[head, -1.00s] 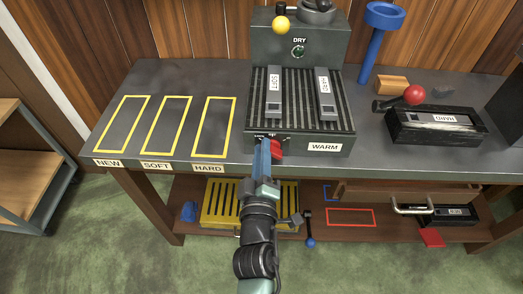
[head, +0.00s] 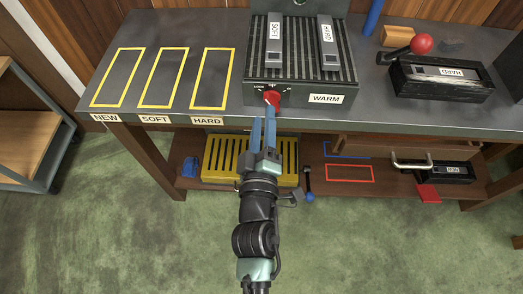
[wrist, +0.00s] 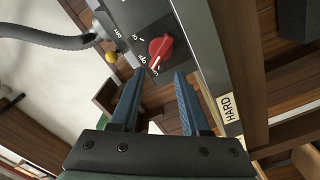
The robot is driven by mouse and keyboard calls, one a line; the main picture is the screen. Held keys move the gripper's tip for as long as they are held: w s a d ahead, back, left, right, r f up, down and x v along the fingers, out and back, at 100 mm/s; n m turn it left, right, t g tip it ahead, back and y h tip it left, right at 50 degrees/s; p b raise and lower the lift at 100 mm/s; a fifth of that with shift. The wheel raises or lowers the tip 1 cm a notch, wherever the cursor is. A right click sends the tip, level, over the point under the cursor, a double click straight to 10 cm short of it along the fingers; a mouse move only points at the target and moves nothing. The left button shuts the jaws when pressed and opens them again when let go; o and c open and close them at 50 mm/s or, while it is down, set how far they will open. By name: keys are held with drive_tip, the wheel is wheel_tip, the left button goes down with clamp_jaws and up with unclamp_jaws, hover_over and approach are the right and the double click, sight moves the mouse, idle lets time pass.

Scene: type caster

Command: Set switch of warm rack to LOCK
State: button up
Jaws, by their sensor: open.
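The warm rack (head: 252,92) is a dark box with a ridged top and a WARM label (head: 326,99) on its front. Its switch is a red knob (head: 272,98) on the front face, left of that label. Small white markings surround it, with one at its left seeming to read LOCK. The knob also shows in the wrist view (wrist: 160,49), with a white mark on its lower edge; its exact setting is hard to tell. My gripper (head: 264,118) has blue fingers, open and empty, just below and in front of the knob. In the wrist view the fingertips (wrist: 157,75) stand apart, near the knob.
SOFT (head: 274,45) and HARD (head: 327,45) bars lie on the rack. Yellow outlined slots (head: 164,78) are on the bench at left. A black box with a red-ball lever (head: 440,82) stands at right. A yellow slatted crate (head: 225,158) sits on the lower shelf.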

drive_tip(key=s, duration=0.8)
drive_tip(key=shift+s+b, duration=0.15)
drive_tip(key=shift+b, duration=0.2)
drive_tip(key=shift+d, duration=0.15)
